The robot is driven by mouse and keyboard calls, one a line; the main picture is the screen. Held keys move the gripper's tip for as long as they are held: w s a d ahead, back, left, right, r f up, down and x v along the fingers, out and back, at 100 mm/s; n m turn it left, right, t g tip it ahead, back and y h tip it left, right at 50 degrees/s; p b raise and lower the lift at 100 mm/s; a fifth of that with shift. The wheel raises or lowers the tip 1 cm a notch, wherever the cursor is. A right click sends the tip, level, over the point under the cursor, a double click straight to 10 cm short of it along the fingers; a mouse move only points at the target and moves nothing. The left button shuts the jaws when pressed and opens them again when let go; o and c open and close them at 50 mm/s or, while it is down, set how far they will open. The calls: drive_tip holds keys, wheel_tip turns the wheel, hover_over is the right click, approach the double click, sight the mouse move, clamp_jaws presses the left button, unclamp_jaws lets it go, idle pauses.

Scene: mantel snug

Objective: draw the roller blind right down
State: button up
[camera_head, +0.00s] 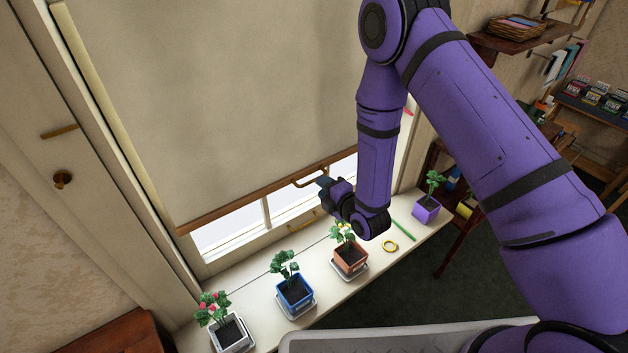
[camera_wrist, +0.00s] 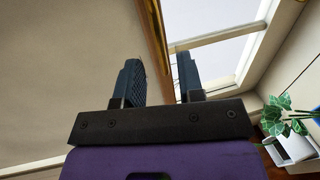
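The cream roller blind (camera_head: 230,90) covers most of the window, and its wooden bottom bar (camera_head: 262,192) hangs a little above the sill. A strip of bright glass (camera_head: 240,228) shows below the bar. A brass pull handle (camera_head: 308,179) sits on the bar near its right end. My gripper (camera_head: 326,187) is close beside the handle. In the wrist view the two fingers of my gripper (camera_wrist: 161,80) stand apart, with the blind (camera_wrist: 60,80) to the left and the bar (camera_wrist: 155,40) running behind the gap. I cannot tell whether the fingers touch the handle.
The window sill (camera_head: 325,295) holds a white pot (camera_head: 230,334), a blue pot (camera_head: 295,292), a terracotta pot (camera_head: 350,257) and a purple pot (camera_head: 425,210). A yellow ring (camera_head: 390,246) and a green stick (camera_head: 403,230) lie there too. The terracotta pot's plant is close under my gripper.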

drive_tip(key=shift+x, duration=2.7)
drive_tip(key=shift+c, duration=0.2)
clamp_jaws()
